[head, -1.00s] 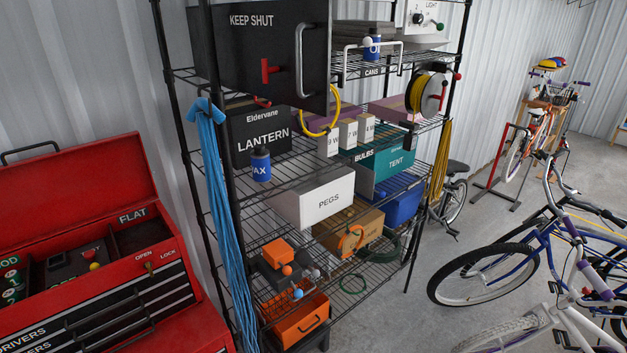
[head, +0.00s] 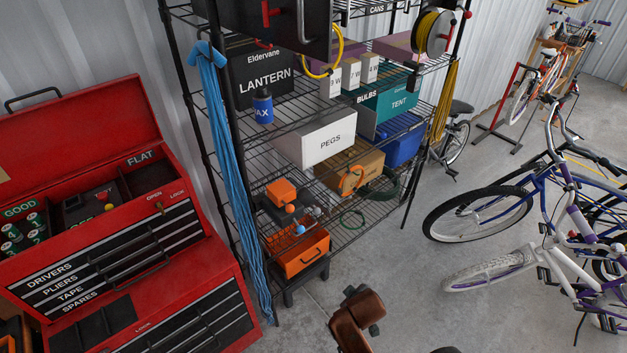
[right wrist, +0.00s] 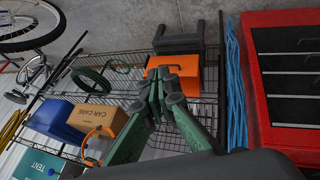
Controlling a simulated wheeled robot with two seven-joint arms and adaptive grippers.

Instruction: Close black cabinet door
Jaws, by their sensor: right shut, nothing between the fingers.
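The black cabinet door (head: 284,29) is at the top edge of the head view, on the upper rack shelf. Only its lower part shows, with a metal bar handle (head: 301,18) and a red latch (head: 268,13). The door's lower edge reaches out past the shelf front; how far open it is I cannot tell. My right gripper (right wrist: 165,72) shows in the right wrist view, its green fingers shut and empty. It is in front of the lower rack by the orange bin (right wrist: 186,72), with no cabinet in that view. My left gripper is not in view.
The wire rack holds the lantern box (head: 262,80), pegs box (head: 322,140) and orange bin on lower shelves. A red tool chest (head: 110,200) stands left, bicycles (head: 485,215) right. A brown object (head: 357,318) at bottom centre is unclear. Floor between rack and bicycles is clear.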

